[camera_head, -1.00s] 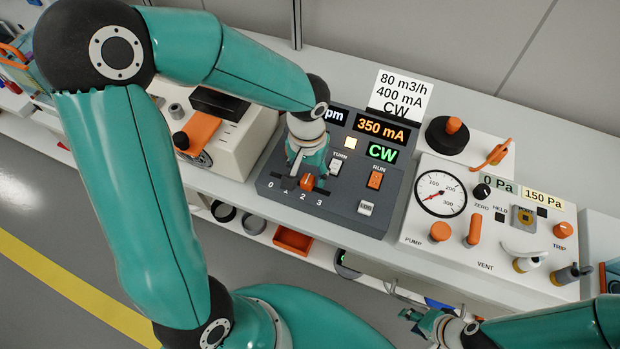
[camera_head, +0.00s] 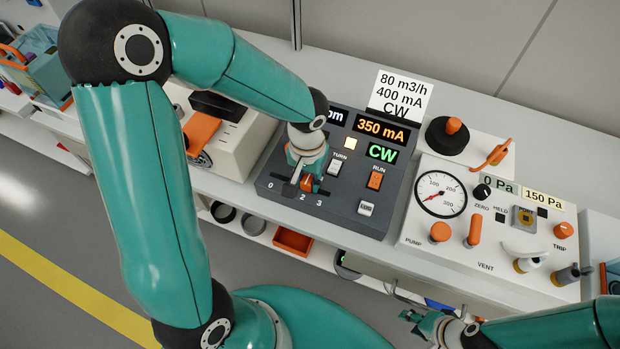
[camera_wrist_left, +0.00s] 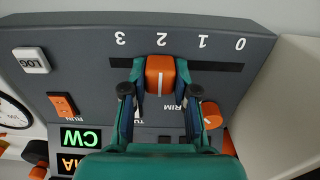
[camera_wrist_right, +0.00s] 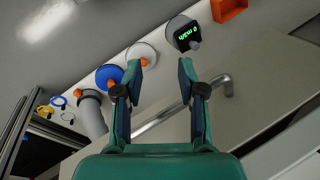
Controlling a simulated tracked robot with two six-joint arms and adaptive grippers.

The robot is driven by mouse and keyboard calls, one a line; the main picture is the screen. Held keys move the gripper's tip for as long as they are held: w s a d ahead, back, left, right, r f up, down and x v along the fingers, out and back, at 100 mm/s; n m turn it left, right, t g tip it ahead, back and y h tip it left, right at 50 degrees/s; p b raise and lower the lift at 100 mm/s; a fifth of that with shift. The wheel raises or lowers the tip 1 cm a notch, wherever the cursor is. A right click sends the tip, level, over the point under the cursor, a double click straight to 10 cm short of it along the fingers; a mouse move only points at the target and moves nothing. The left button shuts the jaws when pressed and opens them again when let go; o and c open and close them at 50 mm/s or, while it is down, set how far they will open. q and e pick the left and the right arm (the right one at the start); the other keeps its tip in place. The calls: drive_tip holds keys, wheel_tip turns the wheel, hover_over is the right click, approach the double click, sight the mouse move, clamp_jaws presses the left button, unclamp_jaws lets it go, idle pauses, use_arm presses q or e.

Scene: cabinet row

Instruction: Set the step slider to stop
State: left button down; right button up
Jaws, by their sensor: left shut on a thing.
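The step slider's orange knob (camera_wrist_left: 160,76) with a white line sits in its dark slot (camera_wrist_left: 222,67) at the 2 mark of the 0–3 scale. The knob also shows in the head view (camera_head: 307,184), partly hidden by the fingers. My left gripper (camera_wrist_left: 160,90) has one finger on each side of the knob and is shut on it; it also shows over the dark panel in the head view (camera_head: 304,175). My right gripper (camera_wrist_right: 162,75) is open and empty, away from the slider, low at the right in the head view (camera_head: 425,322).
The dark control panel (camera_head: 345,213) has a TURN switch (camera_head: 334,164), an orange RUN switch (camera_head: 375,180) and a LOG button (camera_head: 366,209). A gauge panel (camera_head: 458,244) stands to the right.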

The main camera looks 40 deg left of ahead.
sight(275, 175)
use_arm(q)
drive_tip(key=a, duration=0.2)
drive_tip(key=s+a, duration=0.1)
drive_tip(key=a, duration=0.2)
drive_tip(key=s+a, duration=0.1)
drive_tip(key=a, duration=0.2)
drive_tip(key=shift+a, duration=0.1)
drive_tip(key=c, duration=0.9)
unclamp_jaws()
drive_tip(key=shift+a, duration=0.1)
wheel_tip(275, 175, up, 12)
